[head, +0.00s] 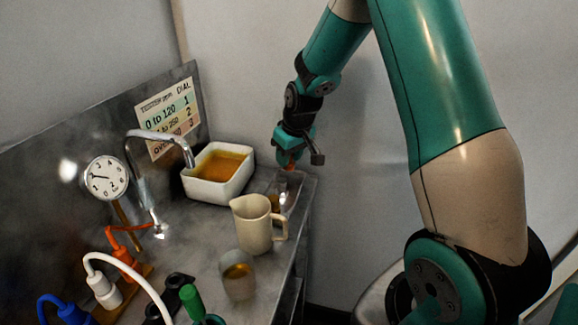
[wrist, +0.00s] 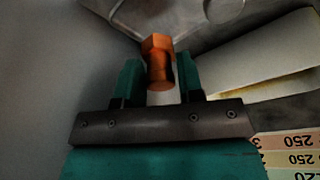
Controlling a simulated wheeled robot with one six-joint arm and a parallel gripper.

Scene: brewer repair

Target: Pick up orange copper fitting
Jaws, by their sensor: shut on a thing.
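The orange copper fitting (wrist: 158,62) shows in the wrist view between the two teal fingers of my gripper (wrist: 160,80). It has a hexagonal head at its far end and a round shaft toward me. My gripper is shut on it. In the head view my gripper (head: 289,160) is at the back right of the bench, above a small clear tray (head: 286,190).
A white basin (head: 203,191) of amber liquid stands left of my gripper. A beige jug (head: 252,228) and a cup (head: 238,285) stand nearer. A curved metal spout (head: 160,137), a dial (head: 106,177) and coloured hoses line the left. The bench's right edge is close to the tray.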

